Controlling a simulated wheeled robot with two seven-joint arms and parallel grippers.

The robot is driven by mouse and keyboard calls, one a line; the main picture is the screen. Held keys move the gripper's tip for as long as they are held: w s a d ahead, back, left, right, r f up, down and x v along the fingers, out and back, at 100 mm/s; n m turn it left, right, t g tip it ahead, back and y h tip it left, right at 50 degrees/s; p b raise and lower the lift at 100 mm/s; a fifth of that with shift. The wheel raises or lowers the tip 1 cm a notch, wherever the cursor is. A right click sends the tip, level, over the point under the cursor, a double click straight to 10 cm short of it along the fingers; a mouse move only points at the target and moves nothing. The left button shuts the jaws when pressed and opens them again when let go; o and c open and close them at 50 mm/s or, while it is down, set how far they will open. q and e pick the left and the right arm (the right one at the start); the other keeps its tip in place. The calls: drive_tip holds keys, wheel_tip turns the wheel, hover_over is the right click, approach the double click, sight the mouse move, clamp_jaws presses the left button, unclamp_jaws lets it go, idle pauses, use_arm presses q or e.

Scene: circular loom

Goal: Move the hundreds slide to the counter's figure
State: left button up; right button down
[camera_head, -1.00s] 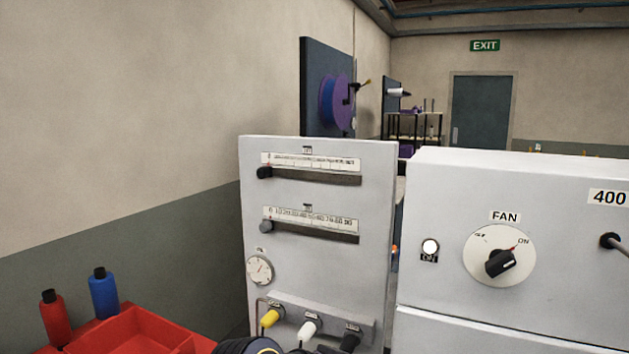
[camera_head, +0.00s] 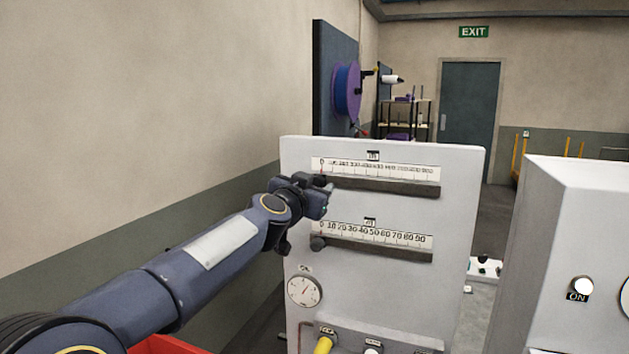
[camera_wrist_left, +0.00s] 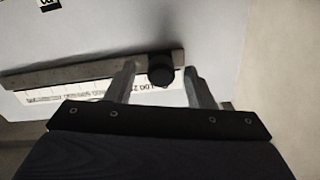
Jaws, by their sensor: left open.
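The upper slide scale (camera_head: 385,170) on the grey panel (camera_head: 450,225) runs in hundreds from 0 at left to 900 at right, above a dark slot (camera_head: 390,188). Its black knob (camera_wrist_left: 160,75) stands at the 0 end, hidden behind my gripper in the head view. My left gripper (camera_head: 326,190) is at that end of the slot. In the left wrist view its open fingers straddle the knob, one on each side, with small gaps showing. The counter's figure is not in view. My right gripper is not in view.
A tens scale (camera_head: 375,236) with its dark knob (camera_head: 318,243) at 0 lies just below. A round gauge (camera_head: 304,290) and a yellow plug (camera_head: 323,345) are lower down. A white cabinet (camera_head: 560,220) stands at the right.

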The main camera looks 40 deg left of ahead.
use_arm(q)
drive_tip(key=shift+w+a, duration=0.25)
drive_tip(key=shift+d, duration=0.1)
drive_tip(key=shift+c, duration=1)
clamp_jaws()
